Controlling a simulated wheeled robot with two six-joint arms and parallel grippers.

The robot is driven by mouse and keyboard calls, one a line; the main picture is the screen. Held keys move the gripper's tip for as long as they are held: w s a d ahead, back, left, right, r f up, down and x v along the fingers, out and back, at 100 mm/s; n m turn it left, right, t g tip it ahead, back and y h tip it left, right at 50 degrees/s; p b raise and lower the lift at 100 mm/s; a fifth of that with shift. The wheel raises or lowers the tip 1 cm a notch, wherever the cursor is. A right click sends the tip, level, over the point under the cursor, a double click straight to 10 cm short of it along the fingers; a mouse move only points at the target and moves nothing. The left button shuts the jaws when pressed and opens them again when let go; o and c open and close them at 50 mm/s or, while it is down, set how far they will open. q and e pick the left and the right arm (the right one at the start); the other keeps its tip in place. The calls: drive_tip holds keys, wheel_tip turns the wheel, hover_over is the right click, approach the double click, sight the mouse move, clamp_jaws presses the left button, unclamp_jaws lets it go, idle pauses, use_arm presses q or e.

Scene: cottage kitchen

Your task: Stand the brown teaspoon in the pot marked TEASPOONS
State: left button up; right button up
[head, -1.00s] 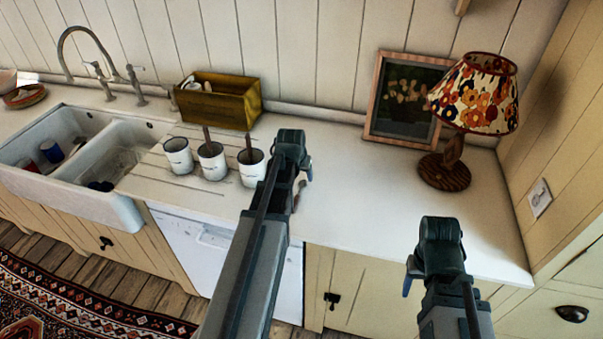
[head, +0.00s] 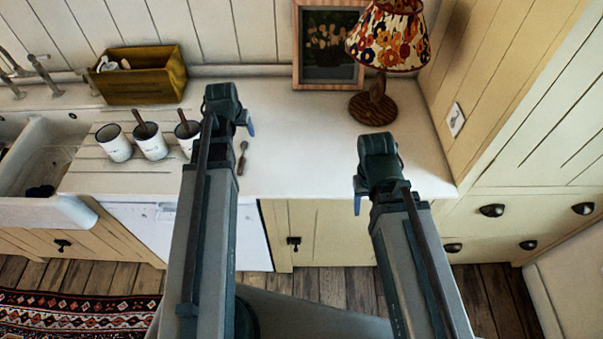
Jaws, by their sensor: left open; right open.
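The brown teaspoon (head: 242,158) lies on the white worktop, just right of my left gripper, apart from it. Three white pots with dark rims stand in a row left of my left arm: a left pot (head: 114,146), a middle pot (head: 151,146) and a right pot (head: 184,146). Brown handles stick up from the middle and right pots; the left pot shows none. My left arm partly hides the right pot. I cannot read any marking. My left gripper (head: 228,108) is open and empty over the worktop. My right gripper (head: 371,178) is open and empty near the front edge.
A yellow-brown wooden box (head: 145,88) stands behind the pots. A framed picture (head: 327,80) and a lamp with a floral shade (head: 388,40) stand at the back right. A sink (head: 45,212) is at the left.

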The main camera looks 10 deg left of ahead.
use_arm(q)
drive_tip(key=s+d+m+g, duration=0.1)
drive_tip(key=s+d+m, duration=0.1)
drive_tip(key=s+d, duration=0.3)
drive_tip(key=s+d+f+m+g, duration=0.1)
drive_tip(key=s+d, duration=0.4)
drive_tip(key=d, duration=0.9)
drive_tip(key=s+d+m+g, duration=0.2)
drive_tip(key=s+d, duration=0.4)
drive_tip(key=d, duration=0.3)
drive_tip(key=shift+d+f+m+g, duration=0.2)
drive_tip(key=shift+m+g, duration=0.2)
drive_tip(key=shift+m, duration=0.2)
wheel_tip(320, 180, down, 4)
drive_tip(key=b, duration=0.4)
drive_tip(key=shift+f, duration=0.2)
drive_tip(key=shift+r, duration=0.2)
drive_tip(key=shift+c, duration=0.5)
